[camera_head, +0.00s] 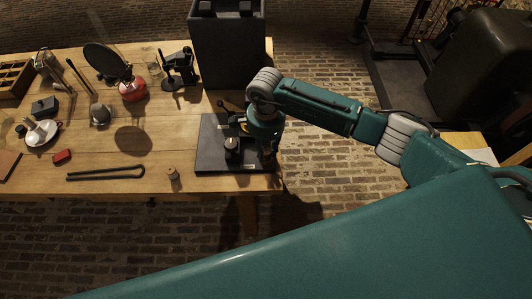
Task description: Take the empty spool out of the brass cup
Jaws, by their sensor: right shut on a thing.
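My right gripper (268,155) points down at the right side of a dark flat board (208,160) near the table's right edge. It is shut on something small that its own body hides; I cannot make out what. A small tan, roughly cylindrical piece (173,174) stands upright at the table's front edge, left of the board; it is too small to tell whether it is a spool or a cup. I cannot pick out the brass cup for certain. My left gripper is not in view.
A dark, shiny-topped cylinder (232,146) stands on the board beside the gripper. A tall black box (227,48) stands behind. A round mirror (101,60) and a white dish (36,138) stand further left.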

